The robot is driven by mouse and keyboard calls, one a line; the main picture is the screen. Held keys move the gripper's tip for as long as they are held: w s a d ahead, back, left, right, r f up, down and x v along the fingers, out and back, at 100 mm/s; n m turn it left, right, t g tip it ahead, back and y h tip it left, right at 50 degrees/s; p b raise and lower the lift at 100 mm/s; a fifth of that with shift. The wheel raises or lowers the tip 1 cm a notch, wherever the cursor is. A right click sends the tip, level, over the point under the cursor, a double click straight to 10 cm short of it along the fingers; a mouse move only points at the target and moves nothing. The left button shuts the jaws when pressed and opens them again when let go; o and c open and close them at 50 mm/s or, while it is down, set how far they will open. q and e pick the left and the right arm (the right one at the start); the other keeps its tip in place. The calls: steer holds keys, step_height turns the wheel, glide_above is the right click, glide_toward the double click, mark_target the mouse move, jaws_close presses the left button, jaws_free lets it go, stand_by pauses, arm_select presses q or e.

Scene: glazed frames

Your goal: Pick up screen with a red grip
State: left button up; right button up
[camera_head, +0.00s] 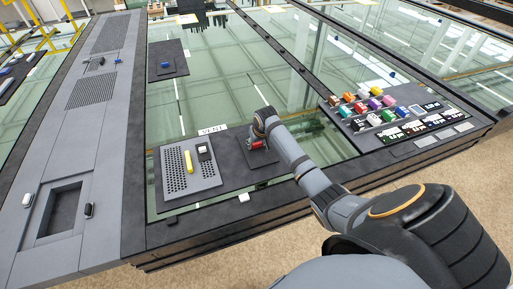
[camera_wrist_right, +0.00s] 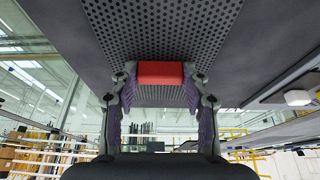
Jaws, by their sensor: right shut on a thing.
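The red grip (camera_head: 257,145) shows at the end of my right arm in the head view, above a dark square plate (camera_head: 262,172). In the right wrist view the red grip (camera_wrist_right: 160,73) is a red block between the two purple-padded fingers of my right gripper (camera_wrist_right: 160,88), which is shut on it. A dark perforated surface (camera_wrist_right: 155,30) fills the upper part of that view behind the grip. I cannot tell whether it is part of the screen held or the panel beside it. My left gripper is not in view.
Several coloured blocks (camera_head: 375,92) stand at the right. A small dark plate (camera_head: 165,60) lies further back. Glass covers the middle.

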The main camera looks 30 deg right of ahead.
mark_target(258, 148)
steer(key=shift+r+p, duration=0.45)
steer(key=shift+p, duration=0.15)
step_height(258, 148, up, 4)
steer(key=p, duration=0.4)
steer(key=shift+s+d+f, duration=0.1)
steer(key=shift+s+f, duration=0.05)
steer(key=shift+f, duration=0.1)
steer(key=shift+s+d+r, duration=0.15)
steer(key=shift+s+r, duration=1.3)
steer(key=shift+s, duration=0.8)
steer(key=shift+s+d+r, duration=0.2)
steer(key=shift+s+r, duration=1.2)
steer(key=shift+s, duration=0.85)
steer(key=shift+s+d+r, duration=0.15)
steer(key=shift+s+r, duration=1.3)
steer(key=shift+s, duration=0.8)
